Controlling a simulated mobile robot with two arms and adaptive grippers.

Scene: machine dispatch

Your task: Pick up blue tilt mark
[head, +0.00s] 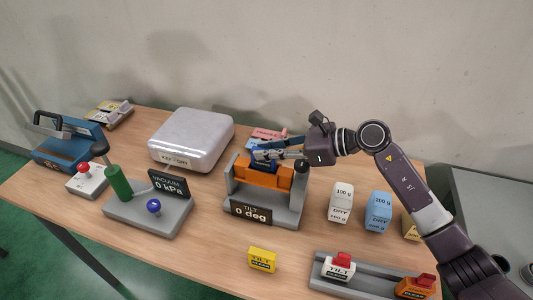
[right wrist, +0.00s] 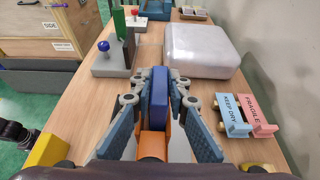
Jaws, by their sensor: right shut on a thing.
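The blue tilt mark (right wrist: 160,97) is a dark blue block standing between the fingers of my right gripper (right wrist: 160,82) in the right wrist view. The gripper is shut on it from both sides. In the head view, the mark (head: 263,164) is partly hidden by the fingers of my right gripper (head: 265,154). It is at the orange cradle (head: 258,180) of the grey tilt stand (head: 286,216), whose display reads 0 deg. I cannot tell whether it still touches the cradle. My left gripper is not in view.
A silver case (head: 190,138) stands left of the stand, with a vacuum fixture (head: 150,213) nearer. White (head: 342,200) and blue (head: 379,210) weight blocks stand at right. A yellow mark (head: 262,260) and a grey tray (head: 360,286) with tilt blocks lie in front.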

